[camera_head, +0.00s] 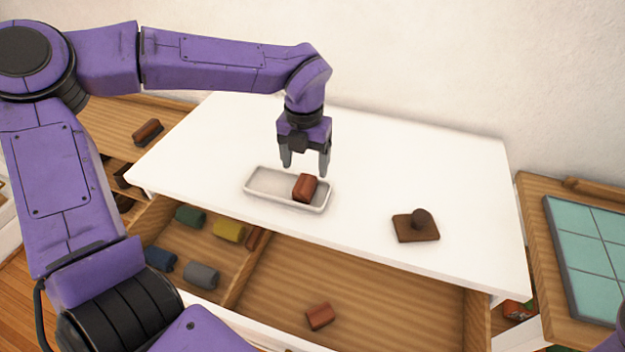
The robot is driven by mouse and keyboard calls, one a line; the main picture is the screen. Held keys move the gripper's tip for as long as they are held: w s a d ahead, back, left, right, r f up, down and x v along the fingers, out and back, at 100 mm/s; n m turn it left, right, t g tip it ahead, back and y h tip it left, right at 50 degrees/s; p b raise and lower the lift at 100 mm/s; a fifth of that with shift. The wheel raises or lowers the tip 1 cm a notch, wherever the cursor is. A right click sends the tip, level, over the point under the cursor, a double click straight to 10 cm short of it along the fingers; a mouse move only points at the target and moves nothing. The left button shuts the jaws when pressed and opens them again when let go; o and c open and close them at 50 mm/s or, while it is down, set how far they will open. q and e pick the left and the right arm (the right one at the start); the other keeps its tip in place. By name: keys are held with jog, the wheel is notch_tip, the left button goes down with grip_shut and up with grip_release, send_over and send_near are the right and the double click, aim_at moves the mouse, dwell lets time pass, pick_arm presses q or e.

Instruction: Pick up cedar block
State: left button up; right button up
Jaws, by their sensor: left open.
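A reddish-brown block (305,187), which looks like the cedar block, lies in the right half of a small white tray (262,198) on the white tabletop. A similar reddish-brown block (320,316) lies in the open drawer below; I cannot tell for certain which one is cedar. My left gripper (305,168) points down just above and behind the block in the tray. Its fingers are apart, with nothing between them. Whether a finger touches the block or tray is unclear. My right gripper is out of view.
The open drawer (375,292) has a side compartment with green (190,216), yellow (229,230), blue (160,258) and grey (202,275) rolls. A brown knobbed piece (416,228) sits on the white table (430,170).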

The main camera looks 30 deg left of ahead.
aim_at(305, 183)
pick_arm(q)
jog(key=shift+s+a+f, duration=0.1)
jog(key=shift+s+f, duration=0.1)
jog(key=shift+f, duration=0.35)
jog(key=shift+s+f, duration=0.2)
jog(key=shift+f, duration=0.3)
jog(key=f, duration=0.2)
jog(key=w+f+p, duration=0.1)
jog(key=f, duration=0.1)
jog(key=shift+f, duration=0.25)
jog(key=shift+s+f, duration=0.1)
jog(key=shift+f, duration=0.35)
jog(key=c, duration=1)
